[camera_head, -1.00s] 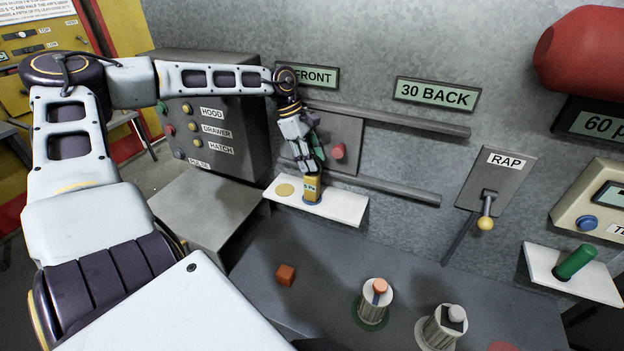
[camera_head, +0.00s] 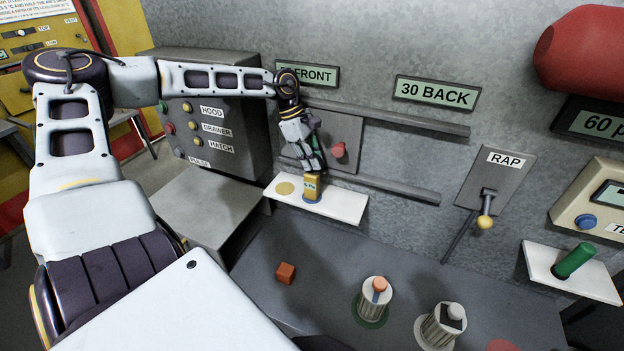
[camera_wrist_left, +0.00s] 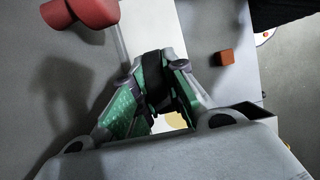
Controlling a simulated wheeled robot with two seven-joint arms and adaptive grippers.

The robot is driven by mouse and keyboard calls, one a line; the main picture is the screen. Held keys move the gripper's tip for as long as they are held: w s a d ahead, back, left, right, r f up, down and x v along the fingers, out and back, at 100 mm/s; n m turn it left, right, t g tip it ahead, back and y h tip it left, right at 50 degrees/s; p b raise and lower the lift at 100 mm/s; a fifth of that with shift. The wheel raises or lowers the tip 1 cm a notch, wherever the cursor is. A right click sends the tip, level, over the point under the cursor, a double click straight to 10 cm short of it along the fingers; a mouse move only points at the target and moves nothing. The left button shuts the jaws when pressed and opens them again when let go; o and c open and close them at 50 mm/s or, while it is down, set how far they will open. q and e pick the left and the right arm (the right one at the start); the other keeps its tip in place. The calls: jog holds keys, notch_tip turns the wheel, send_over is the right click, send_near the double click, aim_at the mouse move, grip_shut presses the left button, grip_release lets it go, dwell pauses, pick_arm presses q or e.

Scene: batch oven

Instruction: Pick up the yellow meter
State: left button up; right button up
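The yellow meter (camera_head: 312,188) is a small upright box with a pale display. It stands on a white shelf (camera_head: 342,206) on the grey wall, on a blue-rimmed spot. My left gripper (camera_head: 314,166) points down at the meter's top, with its fingers at or just above it. In the left wrist view the green-padded fingers (camera_wrist_left: 156,75) have a dark shape between them. I cannot tell whether they touch the meter, whose yellow body I cannot make out there. My right gripper is not in view.
A yellow disc (camera_head: 285,189) marks the shelf left of the meter. A red knob (camera_head: 339,151) and rails (camera_head: 385,190) are close behind. Below, an orange cube (camera_head: 286,273) and two ribbed pots (camera_head: 376,298) stand on a grey surface. A RAP lever (camera_head: 486,222) is at right.

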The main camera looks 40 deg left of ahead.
pick_arm(q)
jog(key=shift+r, duration=0.15)
grip_shut()
jog(key=shift+r, duration=0.85)
notch_tip(320, 180, up, 16)
jog(key=b, duration=0.3)
jog(key=shift+s, duration=0.1)
